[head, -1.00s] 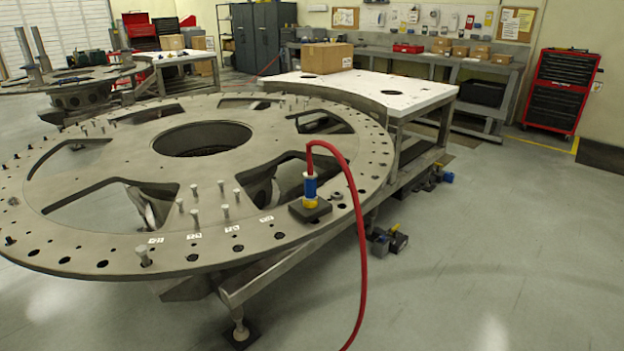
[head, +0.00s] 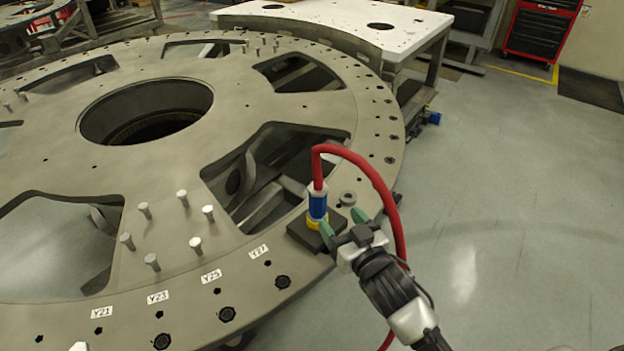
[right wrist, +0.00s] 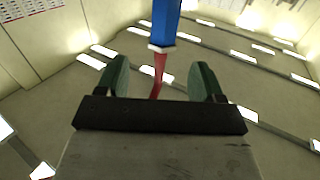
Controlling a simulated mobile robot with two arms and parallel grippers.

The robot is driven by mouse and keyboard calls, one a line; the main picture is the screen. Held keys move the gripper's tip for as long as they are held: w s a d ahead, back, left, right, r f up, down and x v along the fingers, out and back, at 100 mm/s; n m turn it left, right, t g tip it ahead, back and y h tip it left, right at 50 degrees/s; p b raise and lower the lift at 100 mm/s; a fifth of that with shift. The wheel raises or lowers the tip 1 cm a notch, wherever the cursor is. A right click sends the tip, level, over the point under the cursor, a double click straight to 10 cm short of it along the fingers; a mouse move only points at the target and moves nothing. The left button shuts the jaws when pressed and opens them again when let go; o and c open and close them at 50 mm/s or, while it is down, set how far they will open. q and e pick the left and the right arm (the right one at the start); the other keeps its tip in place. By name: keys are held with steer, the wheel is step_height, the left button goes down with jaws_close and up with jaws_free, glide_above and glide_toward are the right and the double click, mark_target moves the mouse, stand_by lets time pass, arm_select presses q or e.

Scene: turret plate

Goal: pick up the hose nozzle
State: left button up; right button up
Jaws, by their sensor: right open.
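The hose nozzle (head: 318,206) stands upright on a dark square block (head: 303,233) at the right rim of the turret plate (head: 160,190). It has a blue body and a yellow base, and a red hose (head: 375,176) arches from its top. My right gripper (head: 344,223) is open, just right of the nozzle's lower part. In the right wrist view the blue nozzle (right wrist: 165,20) shows at the top, between the lines of the green fingers (right wrist: 161,68). Whether a finger touches it I cannot tell. My left gripper is out of view.
Several upright pins (head: 183,197) stand on the plate left of the nozzle. A small round fitting (head: 347,198) sits close behind my right gripper. The hose loops down past my right arm. A white-topped table (head: 340,22) stands behind; the floor at right is clear.

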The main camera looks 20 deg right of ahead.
mark_target(322, 198)
steer(key=w, duration=0.2)
steer(key=w+r, duration=0.1)
steer(key=shift+w+a+p, duration=0.4)
steer(key=shift+w+f, duration=0.1)
steer(key=shift+w, duration=0.25)
steer(key=w, duration=0.2)
steer(key=w+a+p, duration=0.1)
steer(key=w, duration=0.2)
steer(key=shift+a+f, duration=0.1)
steer(key=shift+f, duration=0.1)
steer(key=shift+w+f, duration=0.1)
steer(key=shift+w, duration=0.1)
steer(key=shift+s, duration=0.1)
steer(key=c, duration=0.4)
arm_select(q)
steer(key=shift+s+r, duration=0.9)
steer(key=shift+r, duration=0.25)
arm_select(e)
steer(key=c, duration=0.6)
